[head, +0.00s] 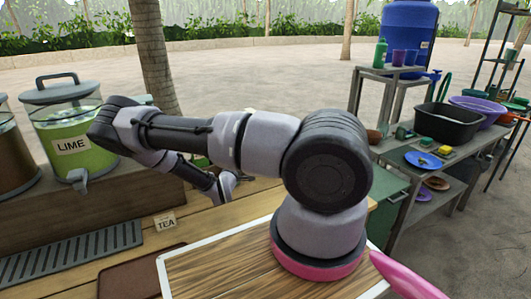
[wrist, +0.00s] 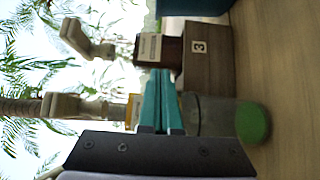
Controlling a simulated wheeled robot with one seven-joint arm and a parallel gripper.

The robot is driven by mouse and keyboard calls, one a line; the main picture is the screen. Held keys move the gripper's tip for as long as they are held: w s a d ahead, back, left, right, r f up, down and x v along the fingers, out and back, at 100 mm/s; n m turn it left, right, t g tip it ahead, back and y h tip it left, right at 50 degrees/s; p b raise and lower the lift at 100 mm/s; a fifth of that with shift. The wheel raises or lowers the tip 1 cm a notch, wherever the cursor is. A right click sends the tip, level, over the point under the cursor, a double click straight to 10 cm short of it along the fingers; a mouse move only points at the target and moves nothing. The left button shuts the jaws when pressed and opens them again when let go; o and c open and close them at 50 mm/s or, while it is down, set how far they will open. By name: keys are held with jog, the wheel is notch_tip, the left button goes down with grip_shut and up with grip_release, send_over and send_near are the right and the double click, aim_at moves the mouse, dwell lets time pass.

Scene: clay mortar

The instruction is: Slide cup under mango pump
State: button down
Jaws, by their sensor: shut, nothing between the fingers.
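In the wrist view, which shows the scene turned on its side, my gripper (wrist: 160,72) has its two teal fingers together and empty. A clear cup (wrist: 212,115) with a green bottom part (wrist: 252,122) stands on the wooden counter (wrist: 285,70), beside and beyond the fingers; contact cannot be told. A beige pump head (wrist: 75,106) with a yellow label (wrist: 133,112) lies past the fingers, partly hidden; its flavour is unreadable. Another pump (wrist: 88,40) with a pale label is beside it. In the head view my arm hides the gripper, cup and pumps.
A wooden block marked 3 (wrist: 208,50) stands near the cup. In the head view, a LIME dispenser (head: 70,120), a drip grate (head: 70,252) and a TEA sign (head: 166,222) are left. A side table with a black basin (head: 448,120) stands right.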

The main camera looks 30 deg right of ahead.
jog(key=d, duration=1.1)
jog(key=s+r+m+g, duration=0.7)
jog(key=r, duration=0.4)
jog(key=s+r+m+g, duration=0.7)
jog(key=r, duration=0.3)
jog(key=s+a+r+t+y, duration=0.4)
jog(key=s+a+r+y, duration=0.3)
jog(key=a+r, duration=0.5)
jog(key=s+a+r+t+y, duration=0.4)
jog(key=s+a+r+y, duration=0.3)
jog(key=s+a+r, duration=0.3)
notch_tip(320, 180, up, 2)
jog(key=shift+s+a+r, duration=0.1)
jog(key=shift+s+a, duration=0.25)
jog(key=shift+a, duration=0.55)
